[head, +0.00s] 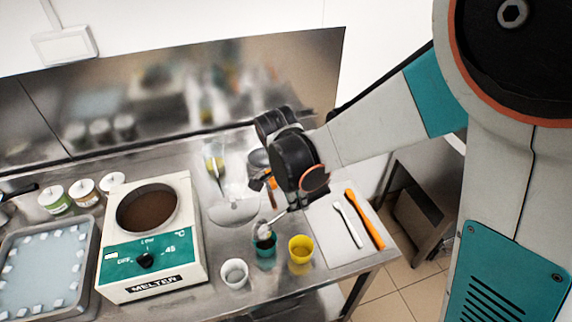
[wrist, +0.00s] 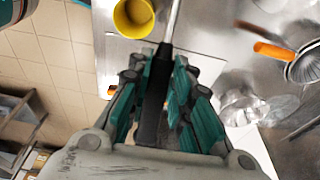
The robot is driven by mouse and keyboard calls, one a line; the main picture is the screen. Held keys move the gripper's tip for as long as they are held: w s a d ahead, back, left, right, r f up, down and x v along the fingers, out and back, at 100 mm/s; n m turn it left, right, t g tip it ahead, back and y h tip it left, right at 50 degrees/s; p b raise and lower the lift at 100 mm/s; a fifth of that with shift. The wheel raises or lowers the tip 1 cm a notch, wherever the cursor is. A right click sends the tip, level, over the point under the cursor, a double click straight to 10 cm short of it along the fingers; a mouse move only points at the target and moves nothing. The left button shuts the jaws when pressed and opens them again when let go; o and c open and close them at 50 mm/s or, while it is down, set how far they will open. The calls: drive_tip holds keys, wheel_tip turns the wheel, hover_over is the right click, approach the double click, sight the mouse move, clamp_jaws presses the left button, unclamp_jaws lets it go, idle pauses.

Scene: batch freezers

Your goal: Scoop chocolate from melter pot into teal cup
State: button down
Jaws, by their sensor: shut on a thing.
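The melter (head: 150,250) stands left of centre in the head view, with brown chocolate (head: 147,209) in its round pot. The teal cup (head: 265,255) stands upright on the steel counter, right of the melter. My gripper (head: 297,203) is above and right of the teal cup. It is shut on the black handle of a scoop, which also shows in the wrist view (wrist: 156,95) with its thin metal shaft. The scoop's pale head (head: 262,231) is at the teal cup's mouth. I cannot tell how deep it sits or whether it holds chocolate.
A yellow cup (head: 301,262) stands close right of the teal cup, and a white cup (head: 234,278) to its left. A white board (head: 330,237) carries a white and an orange utensil. A tray (head: 45,265) lies left of the melter. A metal wall panel closes the back.

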sight(310, 203)
drive_tip(key=shift+w+d+f+g+y+b, duration=0.25)
drive_tip(key=shift+d+f+y+b, duration=0.35)
drive_tip(key=shift+y, duration=0.35)
drive_tip(key=shift+w+d+f+g+y+b, duration=0.15)
drive_tip(key=shift+d+f+g+y+b, duration=0.25)
drive_tip(key=shift+d+y+b, duration=0.4)
drive_tip(key=shift+w+d+f+g+y+b, duration=0.2)
drive_tip(key=shift+d+f+y+b, duration=0.35)
drive_tip(key=shift+y, duration=0.5)
